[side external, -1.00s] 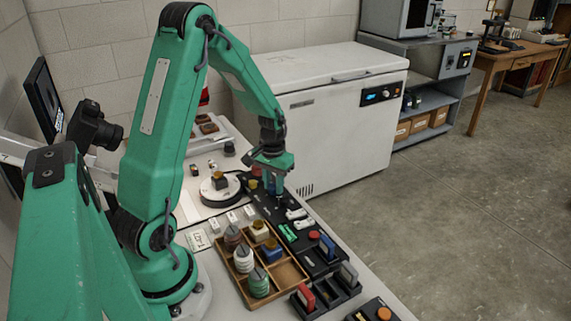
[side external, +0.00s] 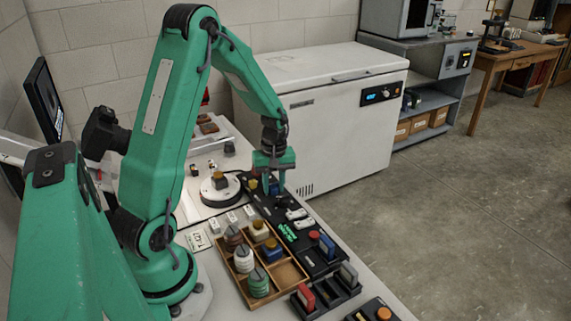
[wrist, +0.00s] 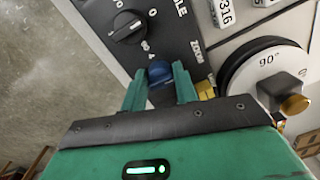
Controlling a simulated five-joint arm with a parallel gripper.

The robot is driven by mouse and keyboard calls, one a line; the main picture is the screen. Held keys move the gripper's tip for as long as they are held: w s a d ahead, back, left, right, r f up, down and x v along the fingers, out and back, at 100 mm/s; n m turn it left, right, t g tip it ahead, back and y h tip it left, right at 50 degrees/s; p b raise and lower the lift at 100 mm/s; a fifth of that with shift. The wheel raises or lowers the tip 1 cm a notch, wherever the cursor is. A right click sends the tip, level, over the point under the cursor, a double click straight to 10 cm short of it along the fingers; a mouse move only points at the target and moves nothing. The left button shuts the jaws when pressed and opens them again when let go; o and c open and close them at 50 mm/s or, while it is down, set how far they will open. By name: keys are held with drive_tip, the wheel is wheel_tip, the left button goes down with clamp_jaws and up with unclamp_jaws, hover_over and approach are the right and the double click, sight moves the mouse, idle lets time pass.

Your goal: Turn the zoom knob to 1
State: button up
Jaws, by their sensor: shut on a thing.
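The blue zoom knob (wrist: 160,72) sits on the dark control panel (wrist: 180,25), beside the printed word ZOOM. In the wrist view my gripper (wrist: 160,88) has one finger on each side of it and is shut on it. The small marks by the knob are partly covered and too small to read for certain, so its setting cannot be told. In the side view my gripper (side external: 271,186) points down at the far end of the panel, and its fingers largely hide the knob.
A yellow part (wrist: 205,90) lies just right of the fingers. The round turntable (side external: 220,192) stands left of my gripper, and a compartment tray (side external: 290,272) lies nearer.

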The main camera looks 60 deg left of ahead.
sight(275, 183)
drive_tip(key=shift+w+n, duration=0.2)
drive_tip(key=shift+n, duration=0.3)
drive_tip(key=o, duration=1)
drive_tip(key=shift+c, duration=0.2)
drive_tip(key=shift+s, duration=0.1)
drive_tip(key=shift+r, duration=0.1)
drive_tip(key=shift+a+r, duration=0.1)
drive_tip(key=shift+r, duration=3.7)
drive_tip(key=shift+r, duration=0.1)
